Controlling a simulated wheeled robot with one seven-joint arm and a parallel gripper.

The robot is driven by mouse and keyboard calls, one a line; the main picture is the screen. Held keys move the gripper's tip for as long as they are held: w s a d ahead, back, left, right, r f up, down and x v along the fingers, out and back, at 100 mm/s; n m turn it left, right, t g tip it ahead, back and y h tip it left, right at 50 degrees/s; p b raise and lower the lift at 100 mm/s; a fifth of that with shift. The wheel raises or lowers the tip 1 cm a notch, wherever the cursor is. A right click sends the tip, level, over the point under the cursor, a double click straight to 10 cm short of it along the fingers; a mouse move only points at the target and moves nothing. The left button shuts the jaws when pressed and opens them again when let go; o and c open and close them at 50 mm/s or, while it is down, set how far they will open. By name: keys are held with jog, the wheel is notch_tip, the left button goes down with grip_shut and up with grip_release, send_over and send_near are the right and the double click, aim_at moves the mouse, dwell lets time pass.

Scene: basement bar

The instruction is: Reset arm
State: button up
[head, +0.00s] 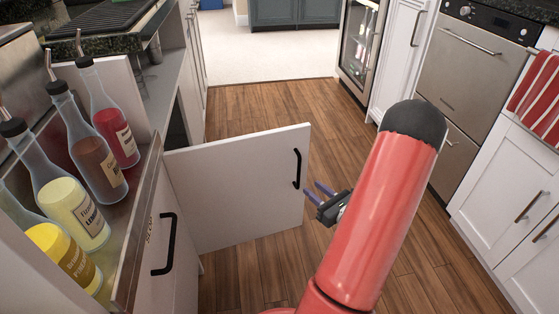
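My gripper (322,190) shows in the head view near the middle, partly hidden behind my red arm. Its two purple-blue fingers point left and stand apart with a gap between them, and nothing shows in the gap. The fingertips are just right of the black handle (297,168) of an open white cabinet door (235,185). I cannot tell whether they touch the door.
Several syrup bottles (88,222) stand in a steel rail on the left. A closed front with a black handle (168,243) is below them. White cabinets (510,190) and a steel appliance (462,75) line the right. Wooden floor (270,105) is clear between.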

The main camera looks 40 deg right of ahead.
jog(key=a+r+n+g+y+p, duration=0.1)
jog(key=a+r+n+g+y, duration=0.45)
jog(key=a+n, duration=0.55)
jog(key=a+r+n+g+y+p, duration=0.1)
jog(key=a+r+n+g+y, duration=0.55)
jog(key=a, duration=0.85)
jog(key=s+a+r+n+g+h+p, duration=0.2)
jog(key=s+a+r+n+g+h, duration=0.3)
jog(key=n, duration=0.4)
jog(key=s+r+n+t+h, duration=0.4)
jog(key=r+n+h, duration=0.3)
jog(key=n, duration=0.2)
jog(key=shift+s+d+r+t+p, duration=0.15)
jog(key=shift+s+d+t+p, duration=0.15)
jog(key=shift+s+p, duration=0.15)
